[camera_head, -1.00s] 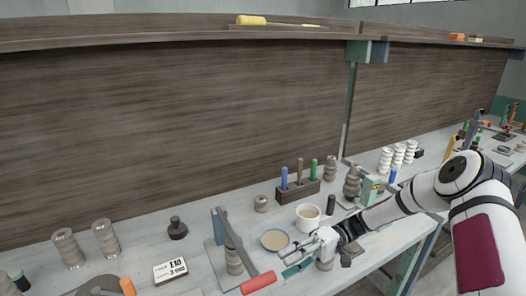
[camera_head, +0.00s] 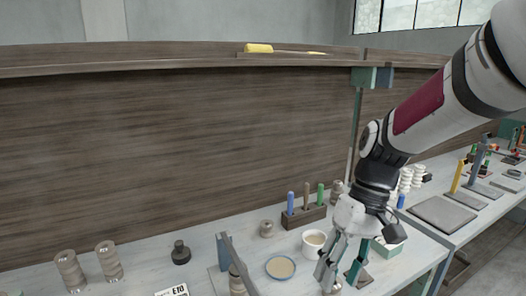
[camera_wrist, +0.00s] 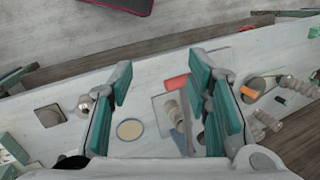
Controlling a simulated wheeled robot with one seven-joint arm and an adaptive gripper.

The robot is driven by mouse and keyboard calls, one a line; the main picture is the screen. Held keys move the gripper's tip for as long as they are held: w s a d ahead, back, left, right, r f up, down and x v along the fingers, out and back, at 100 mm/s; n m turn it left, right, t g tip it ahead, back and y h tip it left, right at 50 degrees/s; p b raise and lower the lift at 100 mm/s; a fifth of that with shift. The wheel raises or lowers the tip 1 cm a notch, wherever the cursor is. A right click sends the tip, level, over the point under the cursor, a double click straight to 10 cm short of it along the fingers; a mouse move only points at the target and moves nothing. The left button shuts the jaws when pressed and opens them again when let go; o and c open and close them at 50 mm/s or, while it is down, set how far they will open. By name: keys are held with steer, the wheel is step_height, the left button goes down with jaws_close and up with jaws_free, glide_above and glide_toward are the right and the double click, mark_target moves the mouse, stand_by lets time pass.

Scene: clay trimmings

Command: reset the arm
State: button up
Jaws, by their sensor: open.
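My gripper (camera_head: 341,270) points down over the right part of the workbench in the head view, with my arm raised above it at the right. In the wrist view my gripper (camera_wrist: 165,105) shows its two teal-padded fingers wide apart with nothing between them. Below the fingers lie the round tan-filled dish (camera_wrist: 130,129) and a red-handled tool (camera_wrist: 176,83). The dish (camera_head: 281,267) is left of my gripper in the head view. The white cup (camera_head: 314,242) stands just behind and left of the fingers.
A block with several coloured-handled tools (camera_head: 304,215) stands behind the cup. A dark knobbed weight (camera_head: 181,254) and turned clay spools (camera_head: 70,270) stand at left. A tall wooden panel (camera_head: 170,150) backs the bench. The bench between the weight and spools is clear.

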steer(key=s+d+r+m+t+h, duration=0.3)
steer(key=s+d+r+t, duration=0.2)
steer(key=s+r+t, duration=0.3)
steer(key=shift+s+r, duration=0.9)
steer(key=shift+s, duration=0.8)
